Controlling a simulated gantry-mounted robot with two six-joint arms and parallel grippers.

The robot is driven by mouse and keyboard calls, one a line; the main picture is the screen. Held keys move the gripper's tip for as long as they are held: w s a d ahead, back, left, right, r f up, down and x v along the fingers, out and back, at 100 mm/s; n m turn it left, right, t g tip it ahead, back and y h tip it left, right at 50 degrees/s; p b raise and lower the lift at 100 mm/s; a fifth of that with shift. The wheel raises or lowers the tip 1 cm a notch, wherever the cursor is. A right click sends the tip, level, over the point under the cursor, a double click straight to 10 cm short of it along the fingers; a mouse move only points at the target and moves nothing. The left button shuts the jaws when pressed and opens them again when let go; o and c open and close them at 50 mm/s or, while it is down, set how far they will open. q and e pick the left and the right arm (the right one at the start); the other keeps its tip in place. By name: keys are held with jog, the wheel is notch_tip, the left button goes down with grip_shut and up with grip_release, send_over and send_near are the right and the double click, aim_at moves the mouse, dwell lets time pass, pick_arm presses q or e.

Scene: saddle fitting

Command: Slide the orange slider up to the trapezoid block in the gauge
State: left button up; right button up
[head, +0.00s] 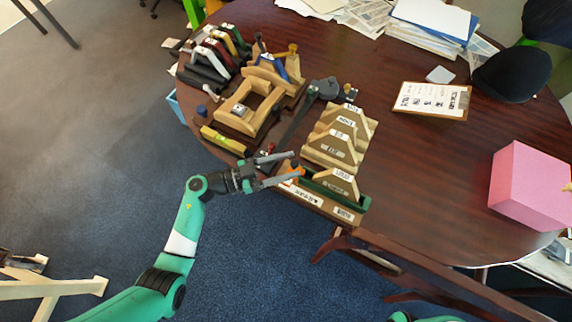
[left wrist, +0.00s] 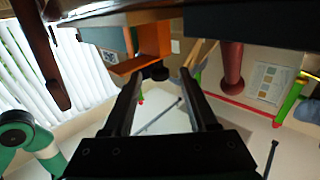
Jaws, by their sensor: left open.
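The gauge (head: 318,203) is a wooden board with a green channel and white labels at the table's near edge. The trapezoid block (head: 341,184), pale wood with a white label, stands in it toward the right. The orange slider (head: 301,171) shows small at the gauge's left end, partly hidden by my left gripper (head: 297,163). My left gripper is open, its fingertips close to the slider. In the left wrist view the orange slider (left wrist: 153,42) lies just beyond the open fingertips (left wrist: 160,74), not clearly between them. Contact cannot be told. My right gripper is not in view.
More labelled wooden blocks (head: 333,143) stand right behind the gauge. A wooden frame (head: 247,108), a yellow level (head: 222,139) and clamps sit at the left. A chair (head: 420,262) is close at the front right.

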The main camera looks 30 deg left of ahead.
pick_arm(q)
grip_shut()
dwell(1.4)
